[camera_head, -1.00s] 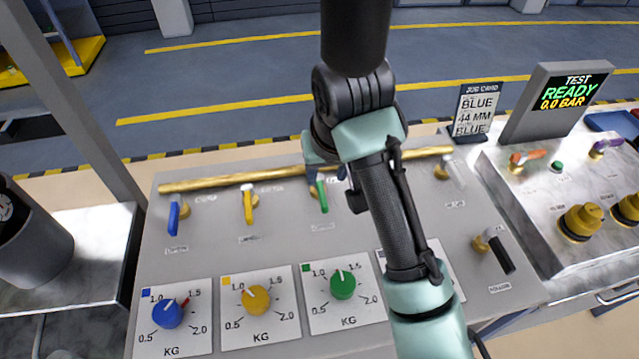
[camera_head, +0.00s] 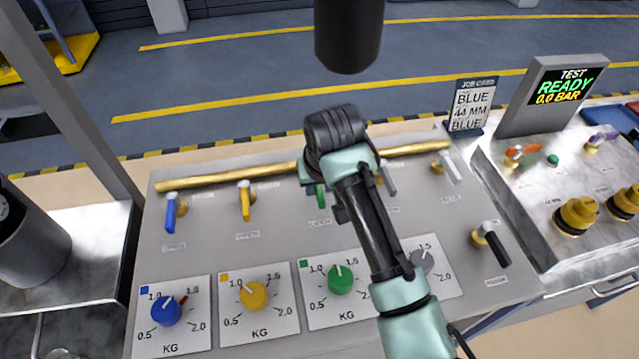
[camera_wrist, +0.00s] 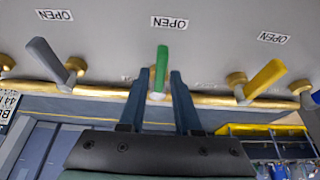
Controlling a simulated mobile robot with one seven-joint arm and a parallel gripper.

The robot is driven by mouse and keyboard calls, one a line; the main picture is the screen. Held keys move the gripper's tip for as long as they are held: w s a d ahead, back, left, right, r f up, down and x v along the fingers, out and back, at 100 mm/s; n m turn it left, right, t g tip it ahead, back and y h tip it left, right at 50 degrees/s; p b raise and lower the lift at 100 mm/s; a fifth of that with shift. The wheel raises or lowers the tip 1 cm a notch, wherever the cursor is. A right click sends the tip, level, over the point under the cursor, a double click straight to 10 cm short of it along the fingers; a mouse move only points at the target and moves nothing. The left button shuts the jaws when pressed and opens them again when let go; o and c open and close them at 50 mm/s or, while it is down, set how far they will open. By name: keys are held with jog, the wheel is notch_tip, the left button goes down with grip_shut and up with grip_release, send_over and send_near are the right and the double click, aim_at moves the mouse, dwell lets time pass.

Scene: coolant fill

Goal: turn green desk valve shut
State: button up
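The green desk valve handle (camera_head: 320,196) sits on the brass pipe of the grey panel, partly hidden behind my arm in the head view. In the wrist view the green handle (camera_wrist: 162,58) stands between the fingers of my gripper (camera_wrist: 161,92), pointing to the "OPEN" label. The fingers are apart, one on each side of the valve's base and the handle's near end. A gap shows on both sides, and I cannot tell if either finger touches. The fingertips are mostly hidden in the head view.
Grey (camera_wrist: 50,60) and yellow (camera_wrist: 265,78) valve handles stand on either side of the green one. A blue handle (camera_head: 171,214) is further left. Coloured KG dials, including a green dial (camera_head: 340,280), lie in front. A job card (camera_head: 472,105) and a "READY" screen (camera_head: 565,88) stand at right.

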grip_shut()
dwell(1.1)
